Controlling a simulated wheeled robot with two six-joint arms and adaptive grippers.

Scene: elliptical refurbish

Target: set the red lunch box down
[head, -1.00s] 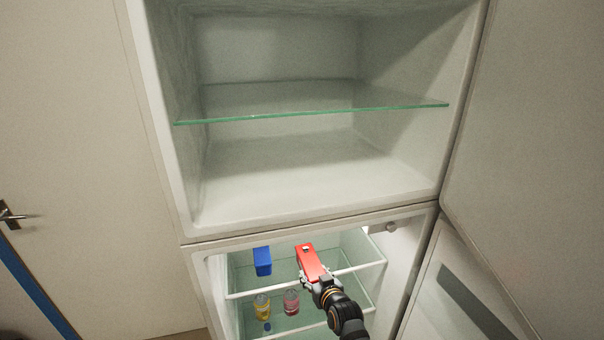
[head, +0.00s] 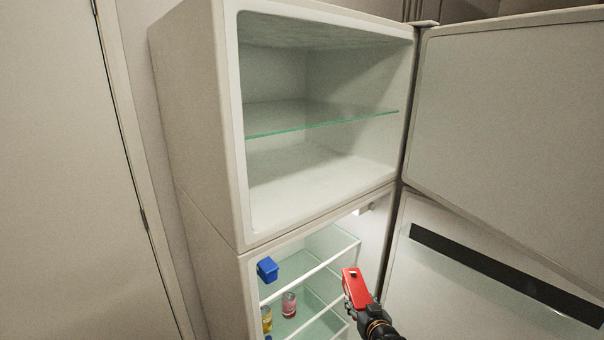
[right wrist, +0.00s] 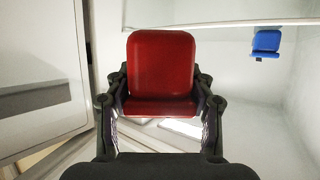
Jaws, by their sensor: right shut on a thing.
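The red lunch box (head: 354,287) is held by my right gripper (head: 358,301), in front of the open lower fridge compartment at its right side. In the right wrist view the red lunch box (right wrist: 161,72) sits between the two fingers of the right gripper (right wrist: 160,108), which are shut on its sides. It is in the air, clear of the shelves as far as the head view shows. My left gripper is in neither view.
A blue box (head: 267,269) stands on the lower compartment's upper glass shelf (head: 318,250). A pink jar (head: 289,304) and a yellow bottle (head: 267,318) stand below. The upper compartment's glass shelf (head: 320,118) is empty. Open fridge doors (head: 500,120) stand at the right.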

